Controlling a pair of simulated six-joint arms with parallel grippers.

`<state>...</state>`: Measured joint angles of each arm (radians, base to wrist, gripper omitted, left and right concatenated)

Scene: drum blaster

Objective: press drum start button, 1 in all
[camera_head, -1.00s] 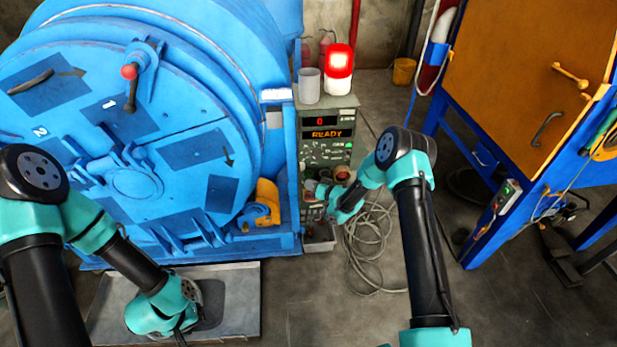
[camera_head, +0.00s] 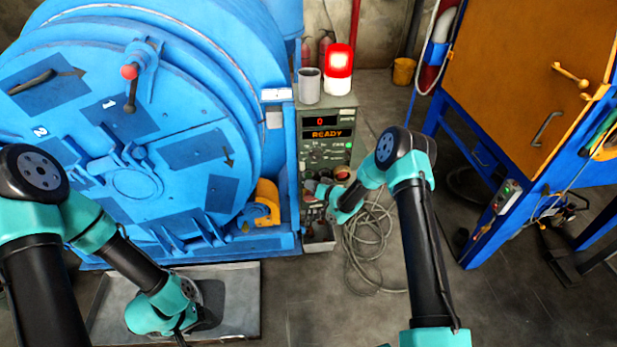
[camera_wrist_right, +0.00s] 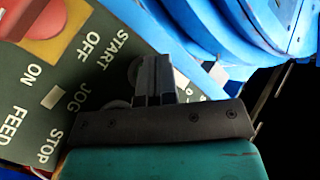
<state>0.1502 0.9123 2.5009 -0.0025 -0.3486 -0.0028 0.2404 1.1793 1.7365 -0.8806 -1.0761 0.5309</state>
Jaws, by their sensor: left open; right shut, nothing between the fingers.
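The grey-green control panel (camera_head: 328,122) stands right of the blue drum (camera_head: 125,150); its display (camera_head: 327,134) reads READY. My right gripper (camera_head: 312,188) is shut and empty at the lower part of the panel. In the right wrist view, my shut right fingers (camera_wrist_right: 152,75) are beside the printed START label (camera_wrist_right: 110,42). A grey round part (camera_wrist_right: 133,70) shows partly behind them; the fingers hide the rest, and I cannot tell whether they touch it. OFF, ON, JOG, FEED and STOP labels are near. My left gripper (camera_head: 183,333) is open and empty, low at the left.
A red lit beacon (camera_head: 338,68) and a grey cup (camera_head: 309,86) stand on top of the panel. Coiled cable (camera_head: 368,245) lies on the floor to its right. An orange cabinet (camera_head: 520,80) on a blue frame stands at the right.

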